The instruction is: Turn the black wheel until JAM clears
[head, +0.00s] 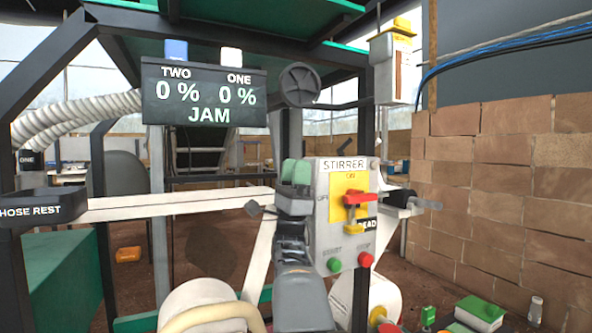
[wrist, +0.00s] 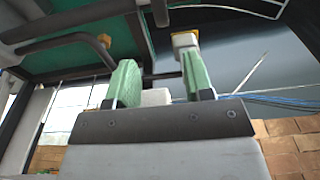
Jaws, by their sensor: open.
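The black wheel (head: 300,84), a dark disc with spokes, is mounted on the frame just right of the display in the head view. The display (head: 204,92) reads TWO 0 %, ONE 0 % and JAM in green. My gripper (head: 296,171), with pale green fingers, is below the wheel and apart from it, in front of the left edge of the STIRRER panel. In the wrist view its two fingers (wrist: 161,82) stand apart with nothing held between them. I cannot make out the wheel in the wrist view.
The STIRRER panel (head: 335,250) has a red lever (head: 356,198), a green button (head: 334,265) and a red button (head: 366,259). A white bar (head: 170,205) runs from the HOSE REST (head: 40,207). A block wall (head: 510,180) stands at right. Dark posts flank the display.

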